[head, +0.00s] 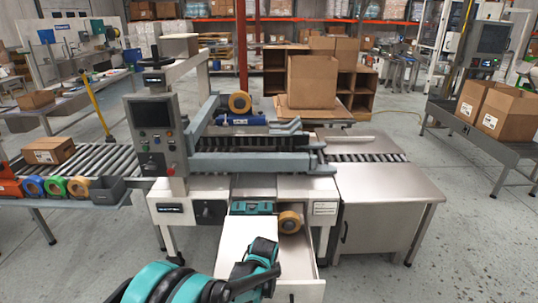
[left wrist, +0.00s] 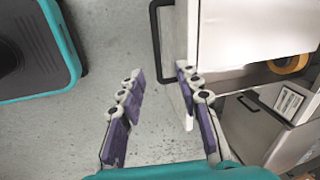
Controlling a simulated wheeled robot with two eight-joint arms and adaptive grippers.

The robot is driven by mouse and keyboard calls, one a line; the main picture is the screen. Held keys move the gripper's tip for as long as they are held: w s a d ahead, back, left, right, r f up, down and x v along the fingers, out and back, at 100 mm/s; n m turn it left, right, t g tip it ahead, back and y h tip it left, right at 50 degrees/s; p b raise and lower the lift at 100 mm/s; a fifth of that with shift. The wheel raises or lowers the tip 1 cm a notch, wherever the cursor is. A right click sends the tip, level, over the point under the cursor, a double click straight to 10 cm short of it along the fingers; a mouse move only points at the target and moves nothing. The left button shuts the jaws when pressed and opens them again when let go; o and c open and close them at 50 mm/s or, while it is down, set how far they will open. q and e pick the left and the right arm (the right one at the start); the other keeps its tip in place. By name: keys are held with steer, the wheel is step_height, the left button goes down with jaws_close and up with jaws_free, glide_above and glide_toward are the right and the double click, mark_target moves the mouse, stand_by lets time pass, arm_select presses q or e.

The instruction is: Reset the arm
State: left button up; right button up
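My left arm (head: 195,285), teal and black, reaches in at the bottom of the head view, in front of the packing machine. Its fingertips cannot be made out there. In the left wrist view my left gripper (left wrist: 159,76) is open, with its two purple-padded fingers apart and only grey floor between them. Its right finger is close to the white drawer front with a black handle (left wrist: 156,42); I cannot tell whether they touch. My right gripper is in neither view.
An open white drawer (head: 300,272) juts out below the machine and holds a tan tape roll (head: 290,222). A steel table (head: 385,182) stands to its right. A roller conveyor (head: 95,165) with a carton (head: 48,150) lies left. Floor at both sides is clear.

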arm_select(q)
steer(key=s+a+r+n+t, duration=0.3)
steer(key=s+a+r+n, duration=0.95)
steer(key=r, duration=0.45)
steer(key=s+a+n+t, duration=0.1)
steer(key=s+a+n, duration=0.3)
steer(key=s, duration=0.6)
steer(key=shift+s+a+r+t, duration=0.15)
steer(key=shift+r+t, duration=0.05)
steer(key=shift+t, duration=0.1)
stand_by(1.2)
